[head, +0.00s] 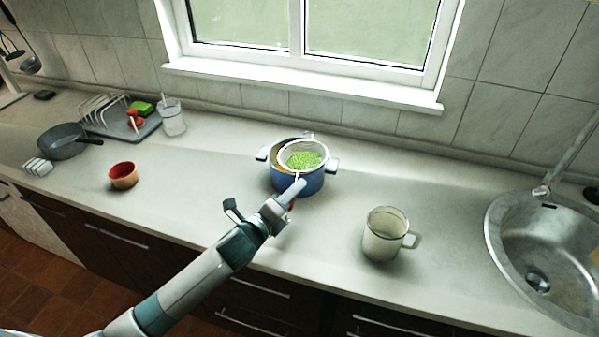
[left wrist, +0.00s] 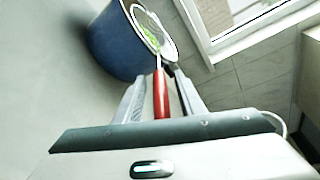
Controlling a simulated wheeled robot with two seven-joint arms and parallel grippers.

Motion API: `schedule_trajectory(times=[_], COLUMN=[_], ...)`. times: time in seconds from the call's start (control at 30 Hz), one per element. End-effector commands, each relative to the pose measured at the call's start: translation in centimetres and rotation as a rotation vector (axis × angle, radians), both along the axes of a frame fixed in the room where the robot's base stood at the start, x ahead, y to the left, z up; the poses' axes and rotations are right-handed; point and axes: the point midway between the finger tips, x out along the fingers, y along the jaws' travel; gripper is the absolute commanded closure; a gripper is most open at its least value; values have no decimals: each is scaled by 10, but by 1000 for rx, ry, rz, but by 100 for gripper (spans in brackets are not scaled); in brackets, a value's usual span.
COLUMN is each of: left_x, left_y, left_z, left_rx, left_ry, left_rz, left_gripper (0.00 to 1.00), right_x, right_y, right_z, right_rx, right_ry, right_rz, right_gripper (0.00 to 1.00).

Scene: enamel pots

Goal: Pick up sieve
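The sieve (head: 304,160) has a white rim, a mesh bowl with green bits in it and a red handle. It rests over the blue enamel pot (head: 290,183), with its handle towards me. The sieve also shows in the left wrist view (left wrist: 152,33), with its red handle (left wrist: 161,92) running back between my fingers. My left gripper (head: 292,193) is at the handle, in front of the pot. Its fingers (left wrist: 160,76) are on either side of the handle and look apart from it. Part of the handle is hidden by the gripper in the head view. My right gripper is not in view.
A cream enamel mug (head: 383,235) stands right of the pot, and a sink (head: 500,235) is at far right. On the left are a red-orange bowl (head: 123,175), a grey pan (head: 62,141) and a dish rack (head: 104,112). A window is behind. The counter around the pot is clear.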

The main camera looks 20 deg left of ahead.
Motion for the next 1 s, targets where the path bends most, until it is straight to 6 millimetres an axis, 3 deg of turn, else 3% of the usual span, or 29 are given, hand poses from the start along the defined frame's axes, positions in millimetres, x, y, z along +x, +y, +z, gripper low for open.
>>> schedule_trajectory(times=[0.3,0.47,1.0], left_x=[0,0,1], left_y=[0,0,1], left_z=[0,0,11], left_rx=[0,0,0], left_ry=[0,0,-5], left_rz=[0,0,0], left_gripper=[64,100,100], right_x=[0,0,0], right_y=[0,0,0], right_z=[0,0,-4], right_rx=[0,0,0], right_ry=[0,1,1], right_rz=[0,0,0], right_gripper=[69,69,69])
